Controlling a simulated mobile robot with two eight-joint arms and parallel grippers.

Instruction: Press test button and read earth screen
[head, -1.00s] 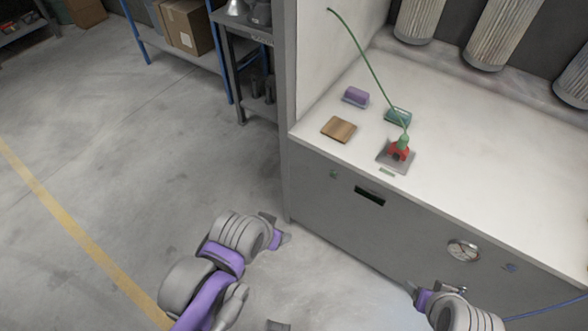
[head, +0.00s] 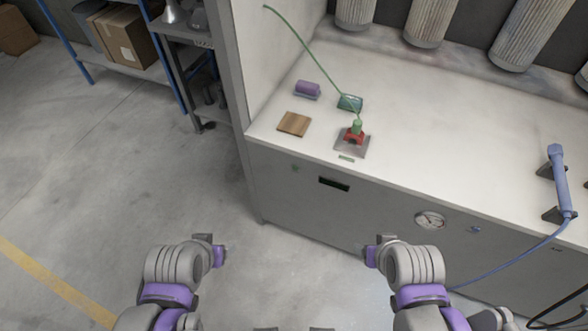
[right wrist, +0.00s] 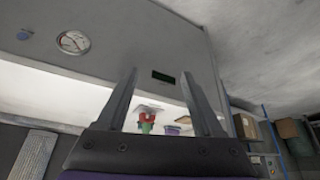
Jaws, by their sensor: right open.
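The dark screen (head: 334,184) is on the grey front panel of the bench; it also shows in the right wrist view (right wrist: 163,77), where no reading can be made out. A small green button (head: 295,168) is to its left, and a blue one (head: 475,229) is farther right. A red clamp (head: 354,137) with a green cable stands on a grey plate (head: 349,150) on the worktop. My left gripper (head: 220,254) is before the bench, its jaws unclear. My right gripper (head: 371,256) is open and empty, apart from the panel.
A round gauge (head: 430,220) is on the panel. Floor at left is clear.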

